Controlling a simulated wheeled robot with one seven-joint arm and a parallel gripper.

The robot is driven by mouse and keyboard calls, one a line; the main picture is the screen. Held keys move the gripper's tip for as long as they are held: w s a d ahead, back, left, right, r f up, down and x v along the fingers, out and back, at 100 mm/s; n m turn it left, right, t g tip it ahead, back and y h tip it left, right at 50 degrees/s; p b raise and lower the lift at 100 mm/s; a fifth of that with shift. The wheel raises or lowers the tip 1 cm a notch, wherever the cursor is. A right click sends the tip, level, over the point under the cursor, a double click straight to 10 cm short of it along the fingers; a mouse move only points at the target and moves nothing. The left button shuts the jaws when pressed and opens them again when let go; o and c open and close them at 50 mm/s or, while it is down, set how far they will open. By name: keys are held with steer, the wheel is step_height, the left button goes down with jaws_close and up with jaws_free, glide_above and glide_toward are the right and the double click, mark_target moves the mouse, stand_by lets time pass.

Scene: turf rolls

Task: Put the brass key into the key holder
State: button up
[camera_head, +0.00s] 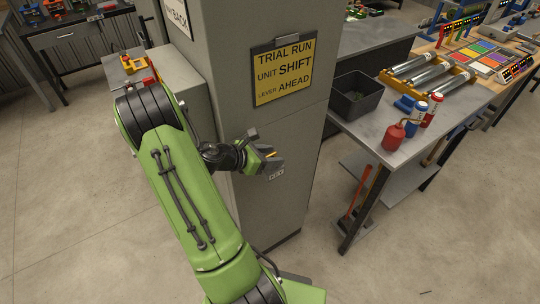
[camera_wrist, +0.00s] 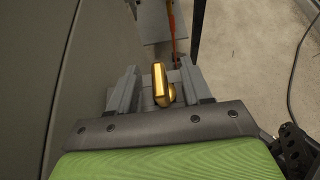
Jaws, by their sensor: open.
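My gripper (camera_head: 268,158) is beside the grey cabinet's front face, just above a small label reading KEY (camera_head: 277,175). In the wrist view my gripper (camera_wrist: 157,78) has its two grey fingers apart. The brass key (camera_wrist: 160,82), a shiny gold piece, lies between them, with gaps showing at its sides. It shows in the head view only as a small yellow spot (camera_head: 271,154) at my gripper. Grey surfaces lie behind the key in the wrist view. I cannot pick out the key holder clearly or tell whether the key sits in it.
The grey cabinet (camera_head: 232,70) bears a yellow sign (camera_head: 284,70). To the right, a workbench (camera_head: 377,128) holds a black bin (camera_head: 355,95), a red container (camera_head: 393,136) and metal cylinders. A red-handled tool (camera_head: 354,195) stands beneath it. The floor in front is clear.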

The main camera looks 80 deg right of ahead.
steer(key=p+v, duration=0.2)
steer(key=v, duration=1.3)
steer(key=shift+w+a+r, duration=0.15)
steer(key=shift+w+a, duration=0.1)
steer(key=shift+a, duration=0.05)
